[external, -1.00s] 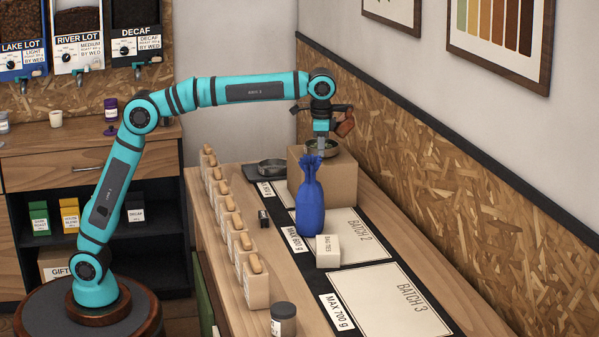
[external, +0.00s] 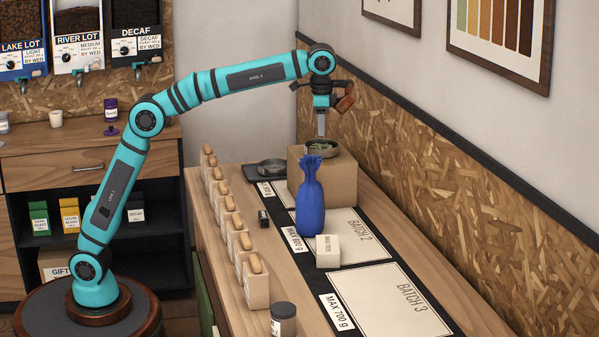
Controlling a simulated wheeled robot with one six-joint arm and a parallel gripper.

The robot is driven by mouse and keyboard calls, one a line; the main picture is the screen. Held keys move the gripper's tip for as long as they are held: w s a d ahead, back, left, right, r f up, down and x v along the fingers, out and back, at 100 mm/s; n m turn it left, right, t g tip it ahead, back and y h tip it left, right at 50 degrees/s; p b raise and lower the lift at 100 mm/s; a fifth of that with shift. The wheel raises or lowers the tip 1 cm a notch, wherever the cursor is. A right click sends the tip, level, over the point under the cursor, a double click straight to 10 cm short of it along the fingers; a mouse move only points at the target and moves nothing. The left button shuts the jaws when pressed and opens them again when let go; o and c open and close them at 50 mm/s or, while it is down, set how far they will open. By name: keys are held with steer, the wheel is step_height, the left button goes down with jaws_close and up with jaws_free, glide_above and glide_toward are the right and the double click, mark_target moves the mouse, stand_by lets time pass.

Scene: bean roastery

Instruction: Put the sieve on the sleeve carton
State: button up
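The sieve, a dark round shallow pan (external: 322,150) with something greenish inside, rests on top of the brown sleeve carton (external: 335,182) at the back of the counter. It looks level. My gripper (external: 322,134) points straight down just above the sieve, with a small gap to it, and holds nothing that I can see. Its fingers overlap from this side, so their opening does not show. The blue bag's tied top hides part of the carton's front.
The tied blue bag (external: 309,205) stands close in front of the carton. Several wooden-topped pale packets (external: 256,285) line the left edge. A small white box (external: 327,251) stands near the bag. The Batch 3 mat (external: 390,305) is clear.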

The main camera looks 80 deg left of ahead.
steer(key=s+a+r+t+h, duration=0.1)
steer(key=s+a+r+t, duration=0.3)
steer(key=s+a+r, duration=0.45)
steer(key=s+a+r+n+t, duration=0.1)
steer(key=s+a+t, duration=0.1)
steer(key=s, duration=0.4)
steer(key=s+a+r+n+t, duration=0.1)
steer(key=s+a+t, duration=0.15)
steer(key=s, duration=0.35)
steer(key=s+a+f+t, duration=0.2)
steer(key=s+f, duration=0.1)
steer(key=s, duration=0.5)
steer(key=s+a+f+n+t, duration=0.1)
steer(key=s+a+f+t, duration=0.1)
steer(key=s, duration=0.7)
steer(key=s+a+f+t, duration=0.2)
steer(key=s+f+t, duration=0.2)
steer(key=s, duration=0.5)
step_height(320, 180, down, 2)
steer(key=shift+a+f+n, duration=0.2)
steer(key=shift+a+n, duration=0.1)
steer(key=shift+t, duration=0.25)
